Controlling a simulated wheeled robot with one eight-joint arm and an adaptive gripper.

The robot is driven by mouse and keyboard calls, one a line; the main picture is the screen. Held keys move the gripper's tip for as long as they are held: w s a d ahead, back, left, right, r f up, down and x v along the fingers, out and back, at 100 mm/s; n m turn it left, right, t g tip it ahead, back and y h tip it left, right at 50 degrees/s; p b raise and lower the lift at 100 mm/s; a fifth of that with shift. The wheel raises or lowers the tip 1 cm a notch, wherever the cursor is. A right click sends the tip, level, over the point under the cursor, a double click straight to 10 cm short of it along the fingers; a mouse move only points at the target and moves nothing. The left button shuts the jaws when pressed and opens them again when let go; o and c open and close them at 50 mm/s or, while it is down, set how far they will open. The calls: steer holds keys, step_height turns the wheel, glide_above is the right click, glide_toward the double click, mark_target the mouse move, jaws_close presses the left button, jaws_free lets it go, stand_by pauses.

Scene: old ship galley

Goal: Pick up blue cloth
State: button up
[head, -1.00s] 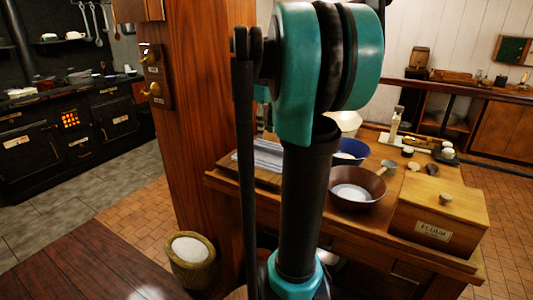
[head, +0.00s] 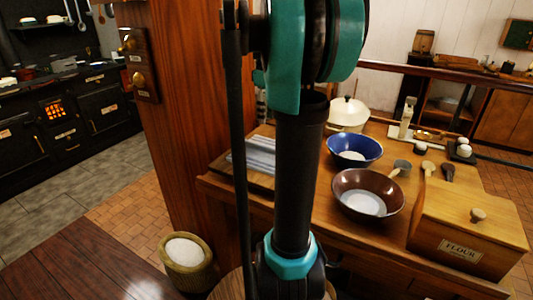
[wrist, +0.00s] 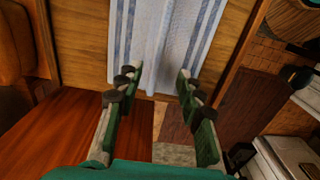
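The cloth is white with blue stripes and lies folded on a wooden board at the left end of the wooden counter. In the head view the cloth (head: 256,157) is partly hidden behind my arm. In the wrist view the cloth (wrist: 165,35) fills the upper middle, with its near edge between and just beyond my fingertips. My gripper (wrist: 158,80) is open and empty, its two green fingers spread apart. I cannot tell whether the fingertips touch the cloth. My gripper is not seen in the head view.
A blue bowl (head: 355,150), a brown bowl (head: 368,195) of white contents and a flour box (head: 467,232) stand right of the cloth. A wooden pillar (head: 185,120) rises to its left. A basket (head: 186,262) stands below, near the pillar.

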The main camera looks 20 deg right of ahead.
step_height(320, 180, down, 12)
steer(key=shift+d, duration=0.1)
jaws_close()
stand_by(0.6)
